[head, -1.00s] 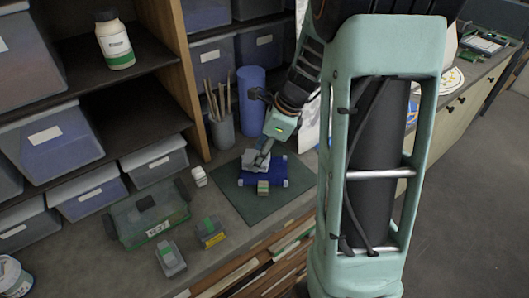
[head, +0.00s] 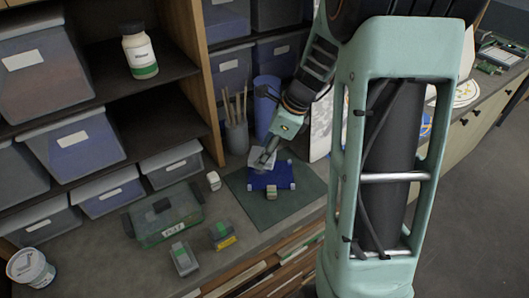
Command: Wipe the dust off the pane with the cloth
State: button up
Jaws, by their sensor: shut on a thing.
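The blue pane (head: 270,179) lies on the dark green mat (head: 304,200), with small pale pieces at its corners. My gripper (head: 265,161) comes down from the upper right over the pane's back left part. It is shut on a pale grey-white cloth (head: 258,163), which sits low at the pane's back left side. Whether the cloth touches the glass cannot be told. A small block with a greenish face (head: 271,192) stands at the pane's front edge. Dust on the pane is too small to make out.
A blue cylinder (head: 266,100) and a grey cup of brushes (head: 236,137) stand behind the mat. A small white bottle (head: 214,180), a green-clear case (head: 165,215) and two small boxes (head: 183,258) (head: 222,235) are to the left. The mat's front right is bare.

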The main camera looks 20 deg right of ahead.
jog(key=shift+r+p, duration=0.3)
jog(key=shift+r, duration=0.8)
jog(key=shift+r, duration=0.1)
jog(key=shift+r, duration=1.45)
